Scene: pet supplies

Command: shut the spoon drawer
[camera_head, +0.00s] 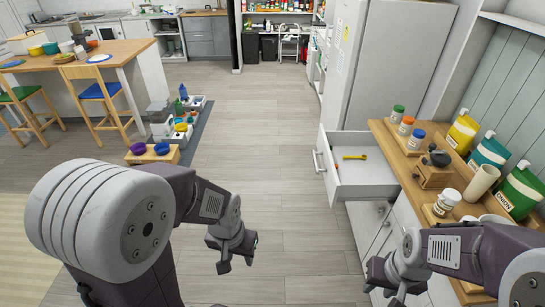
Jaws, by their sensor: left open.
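The spoon drawer (328,172) is pulled out to the left from the white cabinet on the right side of the head view. A yellow spoon (354,157) lies inside it, and its handle (318,162) is on the left face. My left gripper (236,260) is open and empty over the floor, left of the drawer and nearer to me, well apart from it. My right gripper (385,290) is low at the right, in front of the lower cabinet and nearer to me than the drawer. Its fingers are small and partly hidden, so I cannot tell their opening.
The wooden countertop (388,128) holds jars, a grinder and several pump bottles (519,190). A white fridge (383,65) stands behind the drawer. Bowls on a wooden stand (153,155) and several bottles are on the floor at left. The floor left of the drawer is clear.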

